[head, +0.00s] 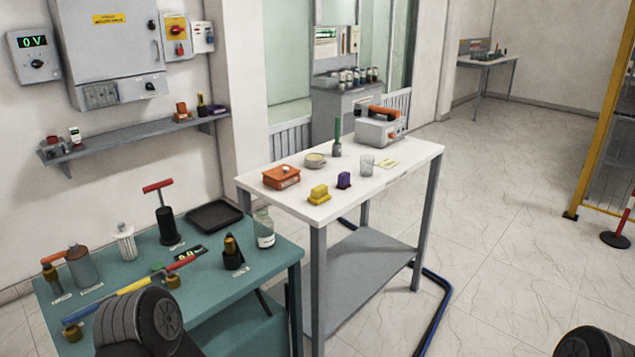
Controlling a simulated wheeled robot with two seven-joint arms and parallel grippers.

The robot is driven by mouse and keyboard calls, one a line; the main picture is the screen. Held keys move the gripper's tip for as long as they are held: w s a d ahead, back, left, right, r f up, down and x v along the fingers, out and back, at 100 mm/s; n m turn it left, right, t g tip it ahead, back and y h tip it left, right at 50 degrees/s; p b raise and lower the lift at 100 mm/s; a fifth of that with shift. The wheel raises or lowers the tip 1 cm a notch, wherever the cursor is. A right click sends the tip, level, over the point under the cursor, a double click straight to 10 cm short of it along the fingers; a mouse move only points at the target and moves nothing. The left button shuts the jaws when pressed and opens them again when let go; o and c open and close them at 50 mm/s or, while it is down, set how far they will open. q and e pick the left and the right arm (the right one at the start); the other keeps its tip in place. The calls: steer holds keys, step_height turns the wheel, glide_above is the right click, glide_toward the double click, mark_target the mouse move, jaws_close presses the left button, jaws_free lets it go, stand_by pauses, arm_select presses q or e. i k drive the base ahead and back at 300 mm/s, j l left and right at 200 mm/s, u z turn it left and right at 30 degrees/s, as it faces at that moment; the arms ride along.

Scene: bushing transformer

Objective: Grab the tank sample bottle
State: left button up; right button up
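A clear glass bottle (264,228) with a pale label stands upright at the back right of the teal table (205,268). It looks like the tank sample bottle, but its label is too small to read. Nothing is touching it. My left arm's dark rounded link shows at the bottom left, in front of the table. A dark part of my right arm shows at the bottom right corner. Neither gripper's fingers are in view.
A black tray (214,215), a red-handled black pump (163,215), a dark fitting (233,252) and a yellow-blue-red wrench (130,290) share the teal table. A white table (335,205) with several small items stands right behind it. Blue hose (440,285) lies on the floor.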

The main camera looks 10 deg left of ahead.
mark_target(263, 224)
steer(key=i+l+u, duration=0.2)
steer(key=i+l, duration=0.2)
steer(key=i+l+u, duration=0.15)
steer(key=i+l, duration=0.2)
steer(key=l, duration=0.15)
steer(key=i+l+u, duration=0.2)
steer(key=l, duration=0.3)
steer(key=i, duration=0.1)
